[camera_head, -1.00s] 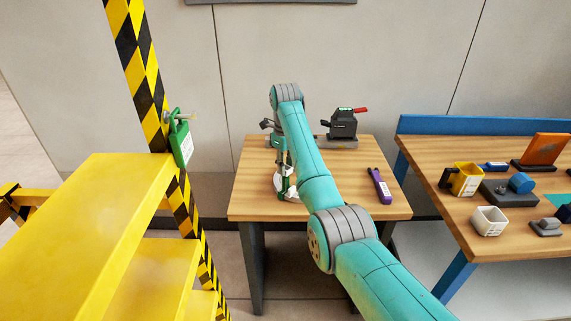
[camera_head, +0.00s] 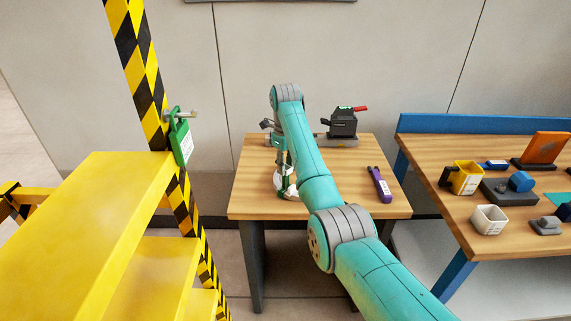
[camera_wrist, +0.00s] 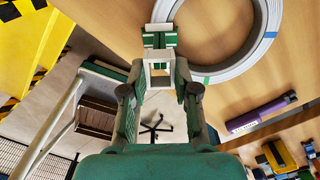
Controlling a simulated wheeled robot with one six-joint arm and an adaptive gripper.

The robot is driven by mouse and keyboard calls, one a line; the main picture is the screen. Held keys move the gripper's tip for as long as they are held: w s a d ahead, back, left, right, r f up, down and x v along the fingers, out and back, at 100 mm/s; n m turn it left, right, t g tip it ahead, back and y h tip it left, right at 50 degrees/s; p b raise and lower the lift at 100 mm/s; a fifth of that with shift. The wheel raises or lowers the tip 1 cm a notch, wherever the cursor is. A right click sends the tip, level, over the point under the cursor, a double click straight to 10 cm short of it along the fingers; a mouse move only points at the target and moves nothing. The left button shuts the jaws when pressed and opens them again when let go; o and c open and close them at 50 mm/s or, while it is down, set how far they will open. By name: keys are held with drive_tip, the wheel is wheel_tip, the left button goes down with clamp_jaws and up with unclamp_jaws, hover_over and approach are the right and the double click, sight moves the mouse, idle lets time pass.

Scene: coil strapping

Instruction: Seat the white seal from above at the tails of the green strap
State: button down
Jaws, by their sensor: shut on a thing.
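My gripper (camera_wrist: 160,80) points down over the wooden table and is shut on the white seal (camera_wrist: 158,57), a small open frame between the fingertips. The two green strap tails (camera_wrist: 161,40) lie side by side just beyond the seal in the wrist view, at the edge of the white coil (camera_wrist: 262,45). The seal's far edge overlaps or adjoins the tails in the picture. I cannot tell whether they touch or how high the seal is above them. In the head view, my gripper (camera_head: 285,185) is low over the table, and my arm hides most of the coil.
A purple marker-like tool (camera_head: 380,185) lies on the table's right side. A dark device with a red handle (camera_head: 344,122) stands at the back. A yellow frame (camera_head: 100,210) is on the left. A second bench (camera_head: 450,170) with several items is on the right.

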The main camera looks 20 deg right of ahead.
drive_tip(key=shift+f, duration=1.8)
drive_tip(key=c, duration=0.8)
unclamp_jaws()
drive_tip(key=shift+r, duration=3.75)
